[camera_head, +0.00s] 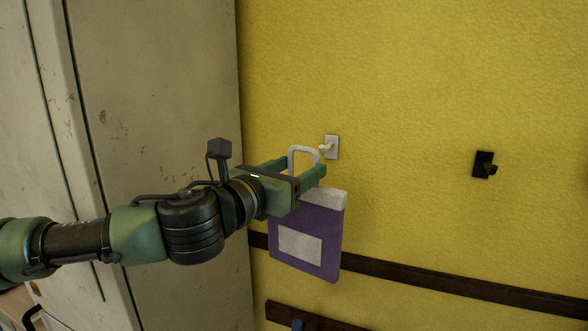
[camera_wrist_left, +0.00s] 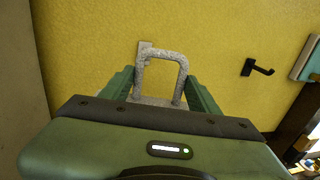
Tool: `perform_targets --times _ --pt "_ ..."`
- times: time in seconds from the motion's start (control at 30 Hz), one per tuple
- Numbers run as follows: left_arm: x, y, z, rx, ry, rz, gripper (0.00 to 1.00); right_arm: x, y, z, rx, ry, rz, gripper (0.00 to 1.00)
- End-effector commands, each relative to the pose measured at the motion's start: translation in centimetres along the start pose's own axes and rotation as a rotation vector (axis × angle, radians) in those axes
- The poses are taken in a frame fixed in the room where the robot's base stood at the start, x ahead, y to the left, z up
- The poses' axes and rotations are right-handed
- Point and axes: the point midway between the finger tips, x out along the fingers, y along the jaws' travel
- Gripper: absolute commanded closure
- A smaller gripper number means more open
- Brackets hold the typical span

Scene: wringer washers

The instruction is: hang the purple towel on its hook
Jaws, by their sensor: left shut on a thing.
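The purple towel (camera_head: 302,222) hangs below my left gripper (camera_head: 300,172) in the head view. It has a pale patch and a whitish top band with a grey loop (camera_head: 303,150) standing up from it. The loop also shows between the fingers in the left wrist view (camera_wrist_left: 165,55). A white hook (camera_head: 331,147) is on the yellow wall, just right of the loop's top in the head view. I cannot tell whether the loop touches it. My right gripper is not in view.
A black hook (camera_head: 485,165) is on the wall to the right. A dark rail (camera_head: 430,277) runs along the wall below, with another dark board (camera_head: 300,317) under it. A worn pale cabinet (camera_head: 160,90) stands at the left. The wall between the hooks is clear.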

Motion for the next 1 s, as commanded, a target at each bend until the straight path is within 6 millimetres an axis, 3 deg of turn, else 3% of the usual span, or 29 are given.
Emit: perform_targets --times 1.0 --pt "7.1 1.4 0.2 0.0 -0.001 0.0 0.94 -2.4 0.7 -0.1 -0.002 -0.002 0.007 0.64"
